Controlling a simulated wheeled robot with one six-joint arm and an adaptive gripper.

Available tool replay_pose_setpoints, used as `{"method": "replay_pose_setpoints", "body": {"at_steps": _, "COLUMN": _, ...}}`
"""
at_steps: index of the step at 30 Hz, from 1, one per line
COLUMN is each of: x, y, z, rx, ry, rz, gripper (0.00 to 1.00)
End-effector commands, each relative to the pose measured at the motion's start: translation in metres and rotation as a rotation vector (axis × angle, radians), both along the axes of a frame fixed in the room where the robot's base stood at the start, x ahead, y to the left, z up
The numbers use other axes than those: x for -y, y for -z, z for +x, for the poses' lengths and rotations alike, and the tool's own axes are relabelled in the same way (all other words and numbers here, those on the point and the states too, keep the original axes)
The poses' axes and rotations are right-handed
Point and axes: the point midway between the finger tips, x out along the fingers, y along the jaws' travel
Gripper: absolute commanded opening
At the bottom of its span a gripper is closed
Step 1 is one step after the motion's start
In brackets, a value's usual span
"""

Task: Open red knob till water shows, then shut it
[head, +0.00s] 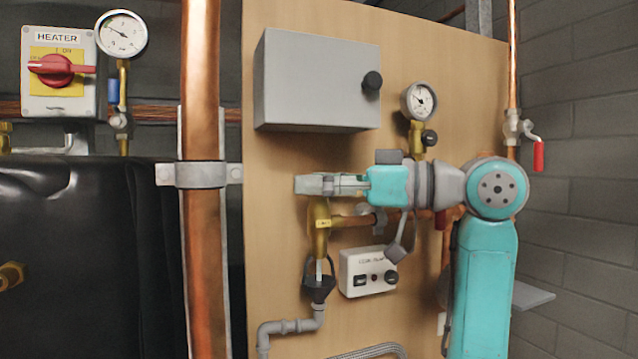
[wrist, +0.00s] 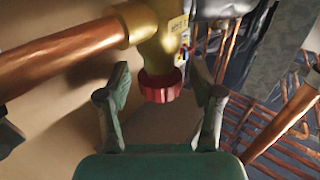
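The red knob (wrist: 160,88) shows in the wrist view, a ribbed cap on the end of the brass valve (wrist: 158,42). My gripper (wrist: 161,76) is open, with one finger on each side of the knob and visible gaps between. In the head view my gripper (head: 318,185) lies level in front of the top of the brass valve (head: 321,228), and the knob is hidden there. Below the valve is a black funnel (head: 318,288). A thin pale strip shows above the funnel; I cannot tell whether it is water or a fitting.
A copper pipe (head: 352,221) runs right from the valve, under my arm. A grey box (head: 315,85) and a gauge (head: 420,100) sit above on the wooden board. A white control box (head: 368,272) is below. A thick copper pipe (head: 200,260) stands left.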

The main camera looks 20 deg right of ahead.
Motion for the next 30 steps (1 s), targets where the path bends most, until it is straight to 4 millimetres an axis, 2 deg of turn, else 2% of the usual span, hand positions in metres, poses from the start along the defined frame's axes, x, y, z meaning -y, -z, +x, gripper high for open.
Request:
{"method": "replay_pose_setpoints", "body": {"at_steps": 1, "x": 0.0001, "y": 0.0000, "z": -0.0001, "rx": 0.000, "ry": 0.000, "rz": 0.000, "gripper": 0.56}}
{"method": "replay_pose_setpoints", "body": {"at_steps": 7, "x": 0.0001, "y": 0.0000, "z": -0.0002, "rx": 0.000, "ry": 0.000, "rz": 0.000, "gripper": 0.06}}
{"method": "replay_pose_setpoints", "body": {"at_steps": 20, "x": -0.0008, "y": -0.0001, "z": -0.0009, "rx": 0.002, "ry": 0.067, "rz": 0.000, "gripper": 0.05}}
{"method": "replay_pose_setpoints", "body": {"at_steps": 30, "x": -0.0022, "y": -0.0004, "z": -0.0015, "rx": 0.004, "ry": 0.324, "rz": 0.000, "gripper": 0.05}}
